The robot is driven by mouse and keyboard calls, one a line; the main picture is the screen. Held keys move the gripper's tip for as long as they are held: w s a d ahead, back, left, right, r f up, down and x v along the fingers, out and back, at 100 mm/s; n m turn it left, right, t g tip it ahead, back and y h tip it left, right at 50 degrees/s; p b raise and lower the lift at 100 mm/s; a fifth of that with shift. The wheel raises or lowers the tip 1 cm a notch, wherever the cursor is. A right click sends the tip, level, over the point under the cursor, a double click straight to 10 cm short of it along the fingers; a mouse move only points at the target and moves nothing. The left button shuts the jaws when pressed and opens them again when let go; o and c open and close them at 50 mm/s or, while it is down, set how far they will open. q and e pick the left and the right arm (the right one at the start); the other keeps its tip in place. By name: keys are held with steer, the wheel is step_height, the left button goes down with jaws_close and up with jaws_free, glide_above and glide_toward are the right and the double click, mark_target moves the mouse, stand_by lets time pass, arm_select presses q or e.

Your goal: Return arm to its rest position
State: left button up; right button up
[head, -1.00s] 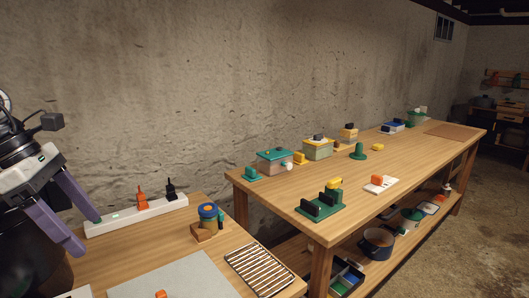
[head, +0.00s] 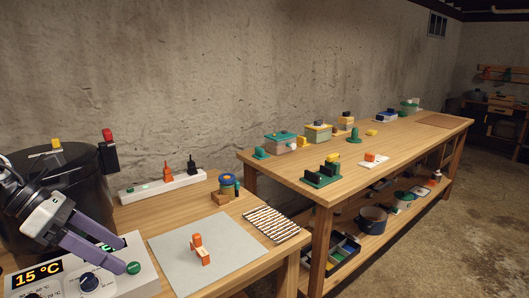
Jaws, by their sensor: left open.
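My left gripper (head: 118,254) is at the lower left, with two purple fingers apart and nothing seen between them. It shows in front of a white control box (head: 145,268) that has a 15 °C display, a dark dial and a green knob. I cannot tell whether the fingers touch the box. A large black pot (head: 75,165) stands behind my left arm, partly hidden by it. My right gripper is not in view.
On the near table, a grey mat (head: 175,250) bears an orange clamp-like piece (head: 199,250). A wire rack (head: 272,224), a small jar (head: 227,181) on a wooden block and a white power strip (head: 135,192) stand near. A long wooden bench (head: 300,167) with several boxes runs along the wall.

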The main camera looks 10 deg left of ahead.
arm_select(q)
steer(key=s+d+f+n+t+y+b, duration=0.15)
steer(key=d+f+n+t, duration=0.3)
steer(key=f+n, duration=0.9)
steer(key=s+d+f+n+t+b, duration=0.1)
steer(key=d+f+n+t+b, duration=0.4)
steer(key=f+n, duration=0.8)
steer(key=s+d+f+n+g+y, duration=0.3)
steer(key=s+d+f+n+g, duration=0.1)
steer(key=s+d+f+n, duration=0.9)
step_height(320, 180, down, 4)
steer(key=shift+s+d+f+n+g+b, duration=0.15)
steer(key=shift+s+d+n+g+b, duration=0.15)
steer(key=shift+d+n, duration=0.75)
steer(key=shift+a, duration=0.25)
